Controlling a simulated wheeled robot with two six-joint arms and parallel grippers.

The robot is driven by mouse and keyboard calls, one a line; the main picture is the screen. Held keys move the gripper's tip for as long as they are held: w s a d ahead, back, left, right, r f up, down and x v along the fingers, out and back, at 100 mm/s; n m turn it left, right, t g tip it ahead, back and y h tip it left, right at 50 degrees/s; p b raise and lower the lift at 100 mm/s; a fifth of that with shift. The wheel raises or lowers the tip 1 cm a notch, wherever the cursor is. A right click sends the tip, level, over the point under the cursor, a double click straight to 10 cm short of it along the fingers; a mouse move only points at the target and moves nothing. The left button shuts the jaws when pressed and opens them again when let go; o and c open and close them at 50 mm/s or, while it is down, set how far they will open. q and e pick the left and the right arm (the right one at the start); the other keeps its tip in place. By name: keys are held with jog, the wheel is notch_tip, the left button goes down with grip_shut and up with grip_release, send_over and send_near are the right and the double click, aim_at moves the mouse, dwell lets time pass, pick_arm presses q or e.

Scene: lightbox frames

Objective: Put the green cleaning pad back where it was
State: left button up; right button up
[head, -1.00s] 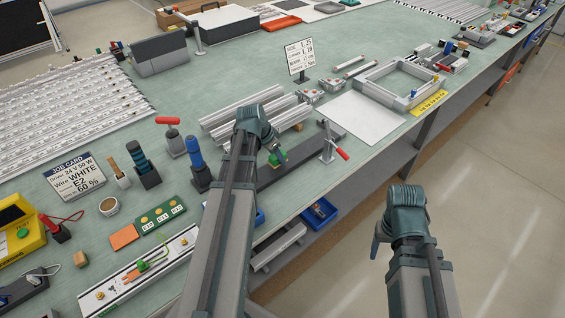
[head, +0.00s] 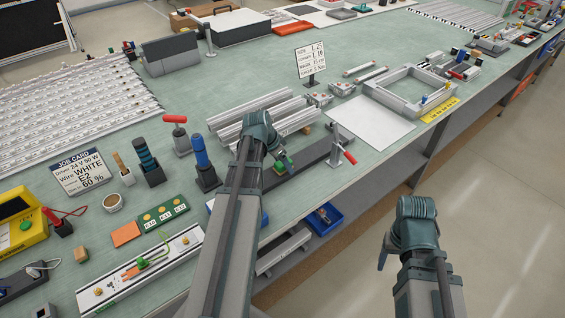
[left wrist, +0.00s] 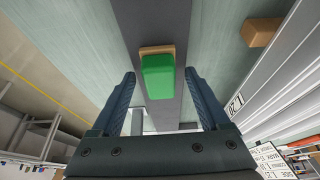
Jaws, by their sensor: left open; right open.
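The green cleaning pad (left wrist: 158,78) has a tan backing and lies on a long dark grey bar (left wrist: 152,22), in line with the gap between my left fingers in the left wrist view. In the head view it is a small green patch (head: 284,164), partly hidden by my left gripper (head: 280,156). My left gripper is open and close to the pad, with a finger on each side of it in the wrist view. I see no finger touching it. My right gripper (head: 383,254) is open and empty, over the floor off the table's front edge.
A toggle clamp with a red handle (head: 348,156) stands at the bar's right end. Silver profiles (head: 262,112) lie behind the bar. A white sheet (head: 372,122) lies to the right. A blue bin (head: 326,218) sits below the edge.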

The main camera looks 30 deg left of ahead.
pick_arm(q)
jog(key=shift+p+v, duration=0.8)
jog(key=shift+p, duration=0.05)
jog(key=p+v, duration=0.9)
jog(key=v, duration=0.1)
jog(key=shift+s+r+p, duration=0.15)
jog(key=shift+r+p, duration=0.15)
jog(key=shift+p, duration=0.1)
jog(key=s+d+g+y, duration=0.1)
jog(key=s+d, duration=0.3)
jog(key=d, duration=0.6)
jog(key=s+d+f+g+y, duration=0.1)
jog(key=s+d, duration=0.3)
jog(key=d, duration=0.7)
jog(key=s+d+g+y, duration=0.1)
jog(key=s+d, duration=0.3)
jog(key=d, duration=0.7)
jog(key=shift+d+f+n+g, duration=0.2)
jog(key=shift+f+n+g, duration=0.1)
jog(key=shift+g, duration=0.3)
